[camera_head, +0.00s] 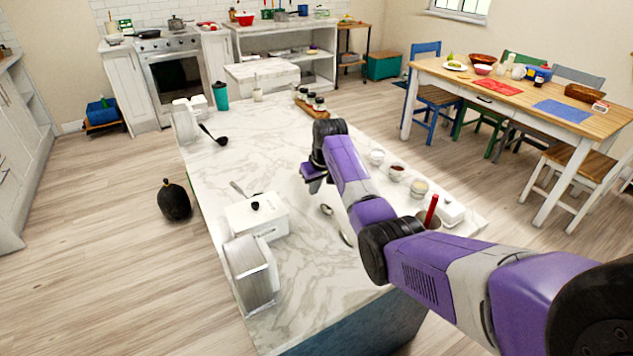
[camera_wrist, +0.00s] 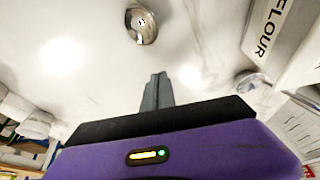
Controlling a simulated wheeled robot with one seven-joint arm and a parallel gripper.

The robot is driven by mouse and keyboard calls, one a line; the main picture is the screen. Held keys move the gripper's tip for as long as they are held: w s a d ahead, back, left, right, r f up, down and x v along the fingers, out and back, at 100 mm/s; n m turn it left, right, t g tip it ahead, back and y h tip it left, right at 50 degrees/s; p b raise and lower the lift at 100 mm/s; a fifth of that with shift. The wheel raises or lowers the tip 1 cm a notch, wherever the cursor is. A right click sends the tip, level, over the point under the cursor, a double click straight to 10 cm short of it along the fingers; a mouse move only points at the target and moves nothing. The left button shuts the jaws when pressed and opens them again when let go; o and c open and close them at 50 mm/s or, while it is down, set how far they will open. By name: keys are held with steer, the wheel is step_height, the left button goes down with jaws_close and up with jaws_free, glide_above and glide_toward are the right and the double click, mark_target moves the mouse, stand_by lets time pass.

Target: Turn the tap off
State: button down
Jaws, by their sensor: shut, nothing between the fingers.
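I cannot make out a tap for certain in either view. My gripper (camera_head: 314,180) is above the middle of the marble-topped island (camera_head: 315,268) in the head view. In the wrist view its grey fingers (camera_wrist: 157,78) are together and hold nothing. A shiny, rounded metal piece (camera_wrist: 141,24) lies just beyond the fingertips in the wrist view, apart from them. Whether it is part of a tap or a spoon bowl I cannot tell. A silver spoon-like object (camera_head: 327,210) lies on the island below my gripper in the head view.
A white box marked FLOUR (camera_wrist: 267,30) is at the upper right of the wrist view. On the island are a white canister (camera_head: 258,217), a black ladle (camera_head: 213,135), a teal cup (camera_head: 220,95) and small bowls (camera_head: 397,172). A dining table (camera_head: 500,82) stands at the right.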

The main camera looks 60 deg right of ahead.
steer(key=shift+w+f, duration=0.15)
steer(key=shift+f, duration=0.35)
steer(key=shift+s+a+p, duration=0.45)
steer(key=shift+s+a, duration=0.05)
steer(key=shift+s, duration=0.4)
steer(key=shift+s+a+p, duration=0.45)
steer(key=shift+s+a, duration=0.05)
steer(key=shift+s, duration=0.35)
